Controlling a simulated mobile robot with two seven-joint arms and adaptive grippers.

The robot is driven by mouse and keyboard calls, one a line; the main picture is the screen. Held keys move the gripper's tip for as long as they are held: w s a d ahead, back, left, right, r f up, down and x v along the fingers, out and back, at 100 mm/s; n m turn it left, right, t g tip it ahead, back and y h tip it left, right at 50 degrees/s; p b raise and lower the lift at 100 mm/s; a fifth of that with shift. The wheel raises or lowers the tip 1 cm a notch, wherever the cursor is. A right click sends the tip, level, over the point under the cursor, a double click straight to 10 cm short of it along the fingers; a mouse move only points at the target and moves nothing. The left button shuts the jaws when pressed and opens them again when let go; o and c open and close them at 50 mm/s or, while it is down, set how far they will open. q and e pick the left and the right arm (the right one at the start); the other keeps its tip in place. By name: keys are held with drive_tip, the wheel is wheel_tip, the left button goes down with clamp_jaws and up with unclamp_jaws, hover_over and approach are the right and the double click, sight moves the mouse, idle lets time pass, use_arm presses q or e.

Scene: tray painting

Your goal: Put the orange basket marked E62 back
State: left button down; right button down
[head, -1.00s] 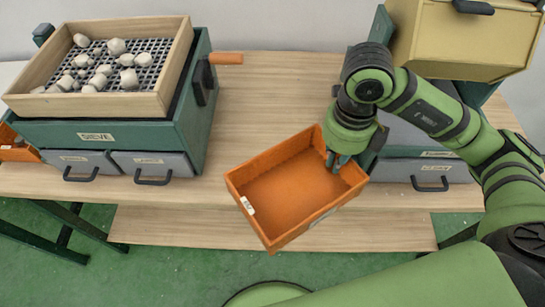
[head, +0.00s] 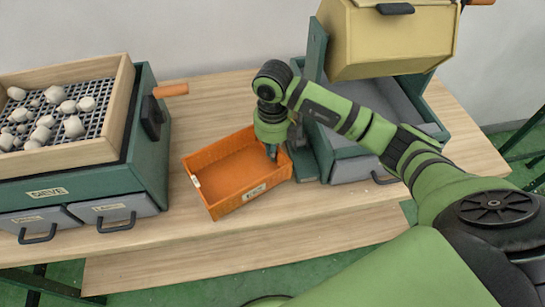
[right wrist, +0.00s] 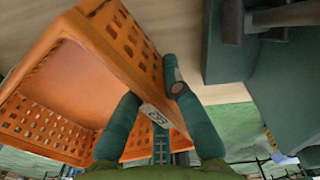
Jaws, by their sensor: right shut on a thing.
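The orange basket (head: 240,180) is empty, with perforated walls and pale labels, over the table between the sieve unit and the right-hand unit. My right gripper (head: 271,152) is shut on its right wall. In the right wrist view the basket (right wrist: 75,85) fills the left side, and one of its walls runs between the fingers of the gripper (right wrist: 158,118). A label (right wrist: 155,115) shows by the fingers; its text is too small to read surely. I cannot tell whether the basket touches the tabletop. My left gripper is not in view.
The green sieve unit (head: 100,172), with white stones on its mesh and grey drawers below, stands left. A green unit with a yellow bin (head: 385,40) and grey drawer (head: 350,170) stands close right of the basket. The wooden table (head: 225,105) is bare behind it.

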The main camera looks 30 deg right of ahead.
wheel_tip(320, 180, down, 4)
drive_tip(key=shift+s+r+p, duration=0.1)
drive_tip(key=shift+r+p, duration=0.15)
drive_tip(key=shift+p, duration=0.15)
drive_tip(key=shift+f, duration=0.15)
drive_tip(key=shift+f, duration=0.2)
drive_tip(key=c, duration=1.4)
unclamp_jaws()
drive_tip(key=shift+r, duration=0.15)
